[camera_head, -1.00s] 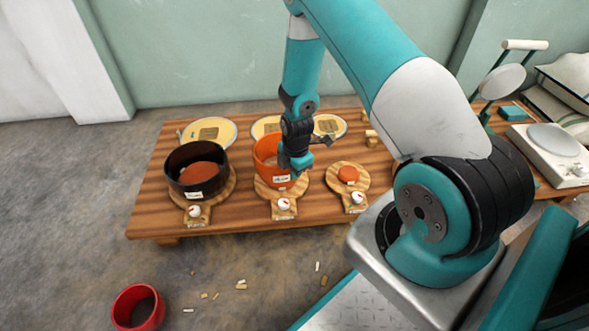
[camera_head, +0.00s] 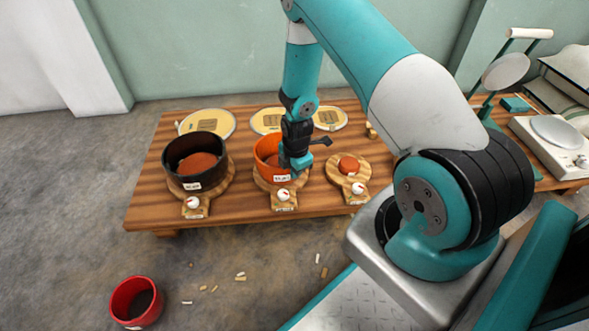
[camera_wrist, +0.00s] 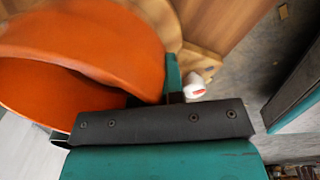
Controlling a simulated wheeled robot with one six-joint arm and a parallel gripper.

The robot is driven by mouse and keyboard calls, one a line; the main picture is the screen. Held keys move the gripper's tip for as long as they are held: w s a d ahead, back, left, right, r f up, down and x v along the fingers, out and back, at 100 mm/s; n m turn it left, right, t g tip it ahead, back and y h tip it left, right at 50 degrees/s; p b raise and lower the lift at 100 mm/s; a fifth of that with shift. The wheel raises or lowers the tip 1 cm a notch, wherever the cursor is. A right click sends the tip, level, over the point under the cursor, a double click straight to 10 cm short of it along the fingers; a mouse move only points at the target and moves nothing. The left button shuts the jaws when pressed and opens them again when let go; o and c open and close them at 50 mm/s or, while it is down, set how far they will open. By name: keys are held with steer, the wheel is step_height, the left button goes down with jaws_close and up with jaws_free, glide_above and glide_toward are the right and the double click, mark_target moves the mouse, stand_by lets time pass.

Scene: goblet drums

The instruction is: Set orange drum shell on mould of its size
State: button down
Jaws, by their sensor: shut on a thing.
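The orange drum shell (camera_head: 265,152) is upright over the middle wooden board (camera_head: 262,183), low down and around a reddish mould (camera_head: 272,160) that shows inside it. I cannot tell whether its lower rim fully rests on the board. My gripper (camera_head: 291,163) is shut on the right part of the shell's wall. In the wrist view the shell (camera_wrist: 110,42) fills the upper left, close against my gripper; the lower rim is partly hidden. A small reddish mould (camera_head: 348,165) stands bare on the right board (camera_head: 335,180).
A black shell (camera_head: 177,176) stands around a mould on the left board. White knobs mark the boards' fronts. Pale yellow discs (camera_head: 223,119) lie behind. A red bucket (camera_head: 124,311) and scraps are on the floor. A scale (camera_head: 555,131) stands at the right.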

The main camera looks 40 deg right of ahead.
steer(key=shift+f, duration=0.25)
stand_by(0.3)
steer(key=c, duration=1.1)
jaws_free()
steer(key=shift+c, duration=0.2)
step_height(320, 180, up, 17)
steer(key=s+p, duration=0.1)
steer(key=p, duration=0.7)
steer(key=shift+s+r, duration=0.2)
